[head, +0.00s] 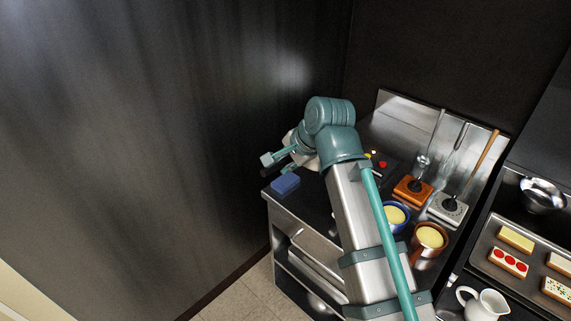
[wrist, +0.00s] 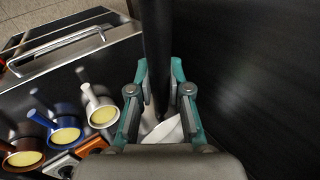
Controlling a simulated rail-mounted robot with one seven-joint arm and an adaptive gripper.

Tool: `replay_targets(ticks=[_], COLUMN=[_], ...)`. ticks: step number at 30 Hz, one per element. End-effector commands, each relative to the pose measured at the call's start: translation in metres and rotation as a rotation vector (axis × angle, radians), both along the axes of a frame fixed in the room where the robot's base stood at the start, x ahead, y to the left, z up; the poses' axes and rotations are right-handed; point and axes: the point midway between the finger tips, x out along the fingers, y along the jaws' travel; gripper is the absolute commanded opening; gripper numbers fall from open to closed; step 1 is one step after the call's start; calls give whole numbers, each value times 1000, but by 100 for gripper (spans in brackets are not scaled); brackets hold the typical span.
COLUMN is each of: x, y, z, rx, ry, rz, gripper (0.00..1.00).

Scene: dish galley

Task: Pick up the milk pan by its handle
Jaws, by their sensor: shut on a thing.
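My gripper (wrist: 160,78) is closed around a long black handle (wrist: 156,40) that runs up out of the wrist view. A pale, wedge-shaped piece (wrist: 165,130) shows between the fingers near the palm; I cannot tell whether the handle belongs to the milk pan. In the head view my gripper (head: 275,162) is at the counter's left end, by the dark wall. Small pans with yellow contents stand on the counter: a white one (wrist: 102,115), a blue one (wrist: 66,134) and a brown one (wrist: 23,157). The head view shows the blue (head: 396,215) and brown ones; my arm hides the white one.
A blue block (head: 285,184) lies at the counter's left corner, below my gripper. Orange and white boxes (head: 413,189) with upright utensils stand at the back. A tray (head: 488,262) of decorated slabs and a white jug (head: 482,304) are at right. The dark wall is close on the left.

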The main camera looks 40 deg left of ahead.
Motion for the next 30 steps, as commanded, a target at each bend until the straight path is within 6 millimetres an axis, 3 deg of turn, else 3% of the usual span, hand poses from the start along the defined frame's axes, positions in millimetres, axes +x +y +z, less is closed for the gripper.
replay_targets(ticks=[1,15,30], x=[1,1,1], y=[1,1,0], z=[10,55,57], rx=[2,3,2], ry=[-3,-3,-3], rz=[1,1,1], gripper=[0,0,0])
